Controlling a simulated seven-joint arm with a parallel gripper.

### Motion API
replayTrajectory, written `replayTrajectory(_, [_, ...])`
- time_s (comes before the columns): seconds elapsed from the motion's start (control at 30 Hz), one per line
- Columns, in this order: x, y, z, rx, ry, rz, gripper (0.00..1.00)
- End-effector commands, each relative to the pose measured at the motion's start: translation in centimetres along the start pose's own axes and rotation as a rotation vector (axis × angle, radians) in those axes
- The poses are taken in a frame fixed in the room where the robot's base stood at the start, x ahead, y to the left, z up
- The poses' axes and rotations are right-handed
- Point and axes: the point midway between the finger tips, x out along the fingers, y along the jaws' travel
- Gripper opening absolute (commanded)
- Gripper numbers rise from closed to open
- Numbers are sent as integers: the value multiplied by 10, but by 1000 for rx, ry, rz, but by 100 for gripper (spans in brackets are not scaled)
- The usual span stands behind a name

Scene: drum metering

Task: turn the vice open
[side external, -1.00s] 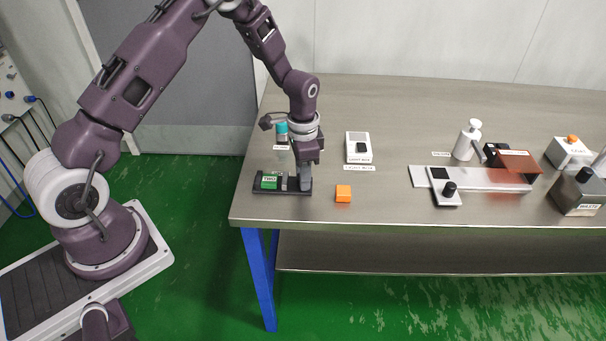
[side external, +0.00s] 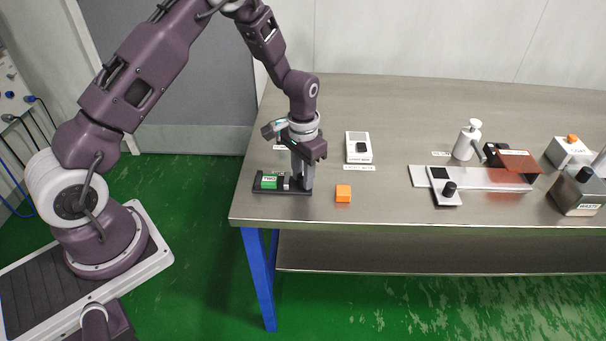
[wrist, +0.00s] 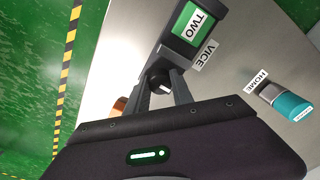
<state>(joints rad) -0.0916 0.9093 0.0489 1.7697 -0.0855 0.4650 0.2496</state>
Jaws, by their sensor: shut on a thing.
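The vice (side external: 262,190) is a low dark bar at the left end of the bench, labelled VICE in the wrist view (wrist: 180,52). A green block marked TWO (side external: 268,182) sits in it and also shows in the wrist view (wrist: 190,22). My gripper (side external: 302,184) points down at the right end of the vice. In the wrist view its fingers (wrist: 161,84) are shut on the black vice knob (wrist: 157,75), one on each side. The fingers partly hide the knob.
A metal slide (side external: 500,180) and a waste box (side external: 579,192) are farther right. Bare bench lies between.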

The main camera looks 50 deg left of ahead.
Motion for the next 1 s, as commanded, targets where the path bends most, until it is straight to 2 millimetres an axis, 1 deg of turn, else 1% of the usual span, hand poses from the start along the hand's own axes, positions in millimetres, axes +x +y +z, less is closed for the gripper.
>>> replayTrajectory(0.2, [-1, 0, -1, -56, 2, 0, 0])
replayTrajectory(0.67, [-1, 0, -1, -69, 3, 0, 0])
replayTrajectory(0.7, [-1, 0, -1, -69, 3, 0, 36])
replayTrajectory(0.77, [-1, 0, -1, -68, 2, 0, 48])
replayTrajectory(0.8, [-1, 0, -1, -68, 2, 0, 50])
replayTrajectory(1.0, [0, -1, 0, -63, 1, 0, 50])
